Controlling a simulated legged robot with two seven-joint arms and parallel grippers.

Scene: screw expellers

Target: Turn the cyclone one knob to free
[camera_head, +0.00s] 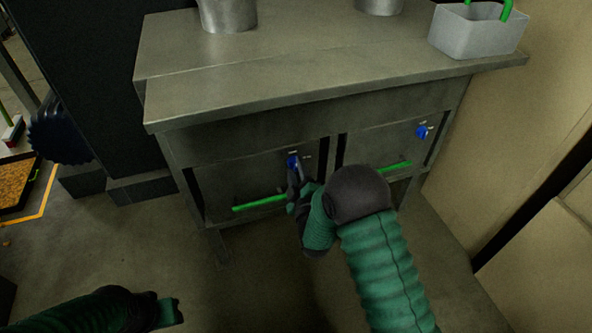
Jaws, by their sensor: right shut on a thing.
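A blue knob (292,160) sits on the front panel of the left compartment of a metal bench. A second blue knob (422,132) sits on the right panel. My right gripper (295,176) is at the left knob, its jaws shut on it; the gripper and sleeve hide part of the panel below. The knob's exact angle and any labels are too small to read. My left gripper (172,312) is low at the bottom left, far from the bench. Its fingers are dark and cannot be made out clearly.
Green bars (258,202) run across both compartments below the knobs. The metal benchtop (290,85) overhangs the panels and carries a grey bin (478,32) and metal cylinders (228,14). A dark machine stands left. Floor (130,240) is clear in front.

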